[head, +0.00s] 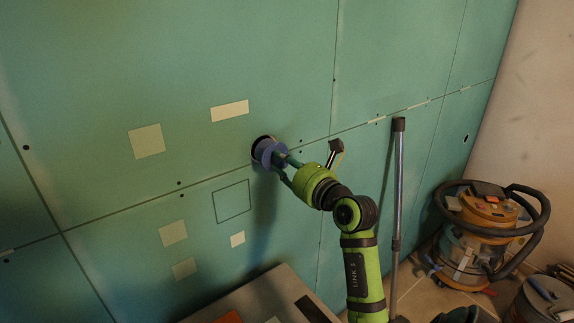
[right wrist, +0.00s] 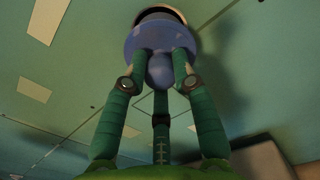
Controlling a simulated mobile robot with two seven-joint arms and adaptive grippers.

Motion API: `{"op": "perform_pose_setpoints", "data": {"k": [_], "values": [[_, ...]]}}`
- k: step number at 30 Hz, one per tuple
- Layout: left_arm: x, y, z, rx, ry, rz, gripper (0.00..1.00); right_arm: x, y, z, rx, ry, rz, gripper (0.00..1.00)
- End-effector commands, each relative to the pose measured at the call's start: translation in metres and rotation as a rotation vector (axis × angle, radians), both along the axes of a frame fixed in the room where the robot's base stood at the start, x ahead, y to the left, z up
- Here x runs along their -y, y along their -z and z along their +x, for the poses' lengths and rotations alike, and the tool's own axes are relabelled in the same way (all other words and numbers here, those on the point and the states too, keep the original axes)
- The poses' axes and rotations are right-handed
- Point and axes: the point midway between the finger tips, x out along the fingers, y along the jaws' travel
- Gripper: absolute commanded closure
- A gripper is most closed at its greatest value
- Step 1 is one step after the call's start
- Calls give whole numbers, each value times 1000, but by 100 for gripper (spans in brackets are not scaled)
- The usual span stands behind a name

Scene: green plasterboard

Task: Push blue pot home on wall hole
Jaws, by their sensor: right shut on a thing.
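The blue pot (head: 265,152) is at the round wall hole (head: 258,141) in the green plasterboard. My right gripper (head: 280,162) is shut on the pot. In the right wrist view the blue pot (right wrist: 137,45) is held between the green fingers of my right gripper (right wrist: 161,68). The dark opening of the hole (right wrist: 160,12) shows above the pot's rim, with a pale edge around it. The pot looks partly at the hole's mouth; how deep it sits I cannot tell. My left gripper is not in view.
Pale patches (head: 146,141) and a drawn square outline (head: 231,202) mark the wall. A metal pole (head: 398,190) leans at the wall right of my arm. A vacuum cleaner (head: 490,225) stands on the floor at right. A grey surface (head: 250,300) lies low in front.

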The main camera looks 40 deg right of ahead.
Motion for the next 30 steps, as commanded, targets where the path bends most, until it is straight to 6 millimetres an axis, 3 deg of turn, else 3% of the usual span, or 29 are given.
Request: {"op": "perform_pose_setpoints", "data": {"k": [30], "values": [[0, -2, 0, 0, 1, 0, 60, 4, -1, 31, 2, 0, -1, 100]]}}
